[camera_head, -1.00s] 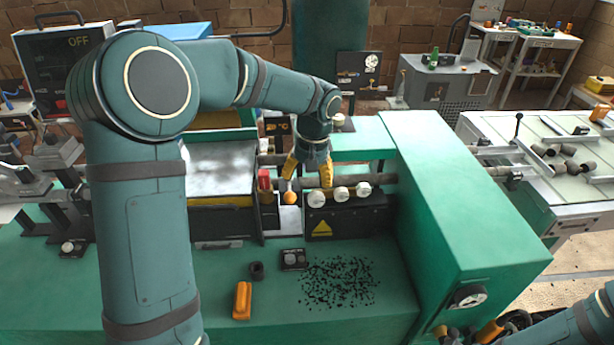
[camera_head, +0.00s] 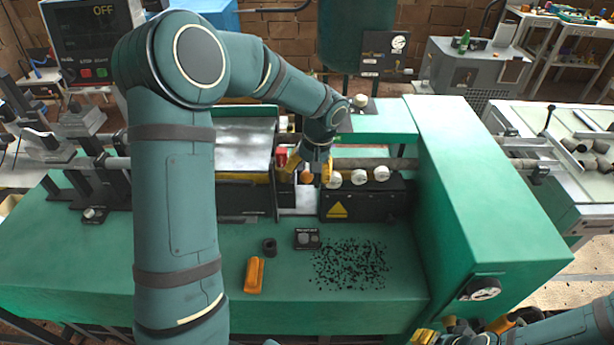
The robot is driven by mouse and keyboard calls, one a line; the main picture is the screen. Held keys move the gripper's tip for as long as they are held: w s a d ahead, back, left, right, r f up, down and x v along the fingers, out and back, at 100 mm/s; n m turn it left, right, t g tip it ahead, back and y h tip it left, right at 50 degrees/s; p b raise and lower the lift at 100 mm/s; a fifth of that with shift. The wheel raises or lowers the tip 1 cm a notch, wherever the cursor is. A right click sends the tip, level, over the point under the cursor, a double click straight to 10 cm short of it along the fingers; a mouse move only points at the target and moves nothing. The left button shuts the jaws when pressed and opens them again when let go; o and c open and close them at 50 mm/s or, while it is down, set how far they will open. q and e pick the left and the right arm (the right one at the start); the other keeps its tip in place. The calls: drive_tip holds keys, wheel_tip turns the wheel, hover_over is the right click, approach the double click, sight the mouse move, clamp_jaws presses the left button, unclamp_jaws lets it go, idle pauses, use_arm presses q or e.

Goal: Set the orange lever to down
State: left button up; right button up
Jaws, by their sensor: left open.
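The orange lever shows as a round orange knob (camera_head: 307,177) at the front of the green machine, left of a row of white knobs. My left gripper (camera_head: 307,181) reaches down over it with yellow fingers open, one on each side of the knob in the picture. Whether the fingers touch it I cannot tell. The lever's stem is mostly hidden. My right gripper (camera_head: 462,331) is partly in view at the bottom right, cut off by the frame edge, away from the lever; its jaw state is unclear.
White knobs (camera_head: 357,177) stand close right of the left gripper. A red knob (camera_head: 281,156) is close left. On the green bench lie an orange block (camera_head: 255,275), a dark ring (camera_head: 269,247), a small button box (camera_head: 307,238) and scattered black bits (camera_head: 350,265).

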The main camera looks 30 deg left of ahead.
use_arm(q)
drive_tip(key=shift+a+f, duration=0.1)
drive_tip(key=shift+f, duration=0.7)
drive_tip(key=shift+c, duration=0.2)
clamp_jaws()
